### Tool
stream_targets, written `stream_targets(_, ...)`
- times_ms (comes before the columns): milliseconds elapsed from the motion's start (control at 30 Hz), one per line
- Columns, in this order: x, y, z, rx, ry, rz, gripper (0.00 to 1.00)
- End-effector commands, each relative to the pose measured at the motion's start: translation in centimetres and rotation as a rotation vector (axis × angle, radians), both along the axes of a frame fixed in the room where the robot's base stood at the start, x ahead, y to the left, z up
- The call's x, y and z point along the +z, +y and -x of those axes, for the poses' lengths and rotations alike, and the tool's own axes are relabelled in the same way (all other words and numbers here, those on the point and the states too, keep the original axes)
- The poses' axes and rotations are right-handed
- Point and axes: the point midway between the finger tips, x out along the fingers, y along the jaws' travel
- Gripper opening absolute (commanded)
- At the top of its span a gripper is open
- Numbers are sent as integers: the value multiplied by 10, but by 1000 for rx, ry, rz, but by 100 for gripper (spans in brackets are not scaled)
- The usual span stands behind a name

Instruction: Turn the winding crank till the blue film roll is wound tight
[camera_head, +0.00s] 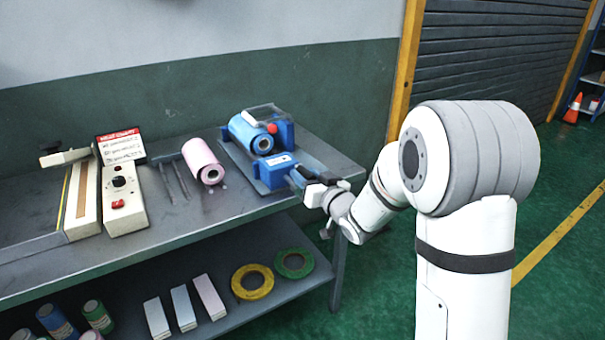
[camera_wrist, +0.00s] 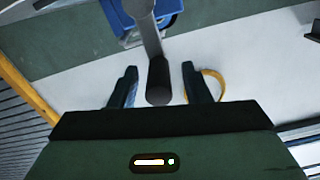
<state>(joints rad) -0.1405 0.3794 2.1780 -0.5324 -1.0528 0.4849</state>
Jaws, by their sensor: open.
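The blue film roll (camera_head: 250,133) sits in a blue winder (camera_head: 284,135) with a red knob, at the right end of the bench. A blue housing with a white label (camera_head: 275,170) forms its front. My gripper (camera_head: 306,180) is at the right of this housing, over the bench edge. In the wrist view, the winding crank shows as a grey arm (camera_wrist: 149,38) ending in a dark handle (camera_wrist: 159,82). The handle lies between the open fingers of my gripper (camera_wrist: 160,72), with a visible gap on each side. In the head view my gripper hides most of the crank.
A pink roll (camera_head: 202,161) and two dark rods lie left of the winder. A heat sealer (camera_head: 121,190) stands farther left. The lower shelf holds yellow (camera_head: 238,286) and green (camera_head: 281,266) tape rings, boxes and small rolls. Floor right of the bench is open.

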Motion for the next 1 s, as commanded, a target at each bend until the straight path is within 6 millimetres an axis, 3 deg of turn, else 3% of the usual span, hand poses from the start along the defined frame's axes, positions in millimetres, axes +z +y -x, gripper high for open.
stream_targets(367, 0, 5, -8, -2, 0, 0, 43)
stream_targets(900, 0, 4, -8, -3, 0, 0, 1)
stream_targets(1000, 0, 4, -8, -3, 0, 0, 0)
